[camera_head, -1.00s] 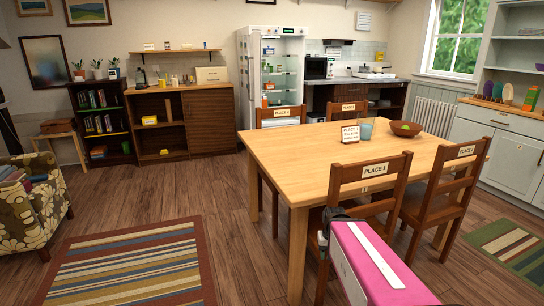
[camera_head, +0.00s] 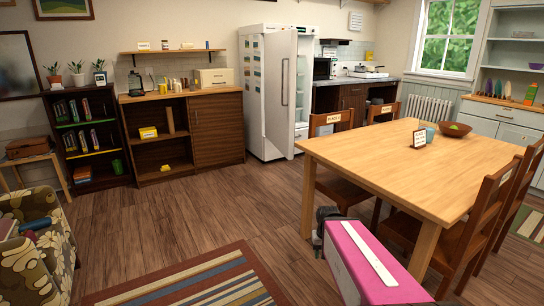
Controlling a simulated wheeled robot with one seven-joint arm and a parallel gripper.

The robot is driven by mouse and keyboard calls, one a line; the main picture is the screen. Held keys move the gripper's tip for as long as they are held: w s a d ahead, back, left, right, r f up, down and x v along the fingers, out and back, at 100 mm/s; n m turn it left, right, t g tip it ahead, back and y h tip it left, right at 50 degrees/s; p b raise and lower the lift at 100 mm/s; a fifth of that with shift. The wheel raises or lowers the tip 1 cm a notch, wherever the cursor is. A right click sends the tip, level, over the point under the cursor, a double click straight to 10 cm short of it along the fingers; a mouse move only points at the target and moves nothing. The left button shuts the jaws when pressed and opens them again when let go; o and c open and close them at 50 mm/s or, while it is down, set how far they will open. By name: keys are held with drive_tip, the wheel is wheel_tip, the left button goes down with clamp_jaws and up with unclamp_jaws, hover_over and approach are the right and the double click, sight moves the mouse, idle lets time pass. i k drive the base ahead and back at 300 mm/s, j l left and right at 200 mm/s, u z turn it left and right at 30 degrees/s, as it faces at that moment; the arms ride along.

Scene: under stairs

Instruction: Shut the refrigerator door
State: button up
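The white refrigerator (camera_head: 254,110) stands against the far wall, left of the kitchen counter. Its side has several small coloured notes or magnets. Its door (camera_head: 276,100) stands open toward me, with a long upright handle (camera_head: 285,82) on its face. The door hides most of the inside. A narrow strip of shelves (camera_head: 301,90) shows at its right. A pink link with a white stripe, seemingly my own arm, reaches up from the bottom, with a dark joint at its far end. I make out no gripper fingers, and nothing of mine touches the door.
A wooden table (camera_head: 400,165) with chairs fills the right; one chair (camera_head: 330,124) stands near the door's right. A wooden cabinet (camera_head: 216,130) is left of the refrigerator, with a dark bookcase (camera_head: 90,135) beyond. Wood floor (camera_head: 220,195) is clear before them. A striped rug (camera_head: 205,285) lies at front.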

sight(280, 46)
drive_tip(key=i+j, duration=0.25)
drive_tip(key=j, duration=0.15)
drive_tip(key=i+j+z, duration=0.1)
drive_tip(key=i+j, duration=0.45)
drive_tip(key=j, duration=0.25)
drive_tip(key=i+j+z, duration=0.1)
drive_tip(key=i+j, duration=0.15)
drive_tip(key=j, duration=0.15)
drive_tip(key=i+j, duration=0.25)
drive_tip(key=j, duration=0.15)
drive_tip(key=i+j+z, duration=0.1)
drive_tip(key=i+j, duration=0.35)
drive_tip(key=i, duration=0.15)
drive_tip(key=i+j+z, duration=0.15)
drive_tip(key=i+j, duration=0.3)
drive_tip(key=i, duration=0.15)
